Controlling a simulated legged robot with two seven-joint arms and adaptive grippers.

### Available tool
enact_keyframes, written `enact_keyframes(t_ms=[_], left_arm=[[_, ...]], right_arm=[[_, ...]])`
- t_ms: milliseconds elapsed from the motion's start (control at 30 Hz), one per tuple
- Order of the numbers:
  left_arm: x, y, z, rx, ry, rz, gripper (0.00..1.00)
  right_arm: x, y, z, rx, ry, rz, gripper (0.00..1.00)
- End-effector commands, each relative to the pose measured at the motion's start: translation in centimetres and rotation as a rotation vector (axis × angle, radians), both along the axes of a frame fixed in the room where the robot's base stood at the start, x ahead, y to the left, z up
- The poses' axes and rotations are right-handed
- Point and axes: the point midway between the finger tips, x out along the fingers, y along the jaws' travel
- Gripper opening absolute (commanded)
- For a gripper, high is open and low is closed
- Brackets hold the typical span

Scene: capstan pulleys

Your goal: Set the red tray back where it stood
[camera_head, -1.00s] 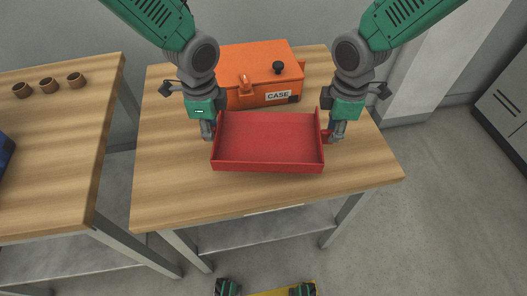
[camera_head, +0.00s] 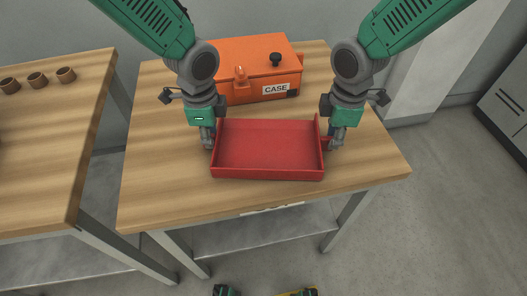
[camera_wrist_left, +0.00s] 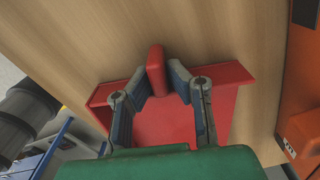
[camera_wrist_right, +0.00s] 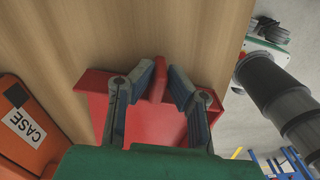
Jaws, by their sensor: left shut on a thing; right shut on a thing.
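The red tray (camera_head: 267,150) is level over the front middle of the wooden table, empty, with low walls. Whether its underside touches the table top I cannot tell. My left gripper (camera_head: 209,142) is at the tray's left end, shut on a red handle (camera_wrist_left: 156,72). My right gripper (camera_head: 329,143) is at the tray's right end, shut on the other red handle (camera_wrist_right: 158,80). The tray's body also shows below the fingers in the left wrist view (camera_wrist_left: 165,122) and the right wrist view.
An orange case (camera_head: 257,66) with a CASE label stands on the table (camera_head: 165,190) behind the tray. A second table (camera_head: 45,160) at the left holds several small brown cups (camera_head: 38,79). Bare wood lies left, right and in front of the tray.

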Motion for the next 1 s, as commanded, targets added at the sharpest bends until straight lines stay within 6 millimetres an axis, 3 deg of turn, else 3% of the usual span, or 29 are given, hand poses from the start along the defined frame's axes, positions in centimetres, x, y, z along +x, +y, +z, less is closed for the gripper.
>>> enact_keyframes(t_ms=[33,100,467,567,1000], left_arm=[[0.0,0.0,-0.4,0.000,0.000,-0.001,0.16],[0.0,0.0,-0.2,-0.001,0.000,-0.001,0.34],[0.1,0.1,0.2,-0.002,-0.001,0.000,0.34],[0.2,0.1,1.4,-0.002,-0.004,0.001,0.34],[0.2,-0.2,10.0,0.001,-0.002,0.000,0.34]], right_arm=[[0.0,0.0,-0.4,0.001,-0.001,-0.001,0.16],[0.0,0.1,-0.1,0.000,-0.001,0.000,0.34],[0.0,0.2,-0.1,-0.002,0.000,0.000,0.34],[0.0,0.1,-0.1,-0.001,0.000,0.000,0.34],[0.0,0.1,-0.1,-0.001,0.000,0.000,0.34]])
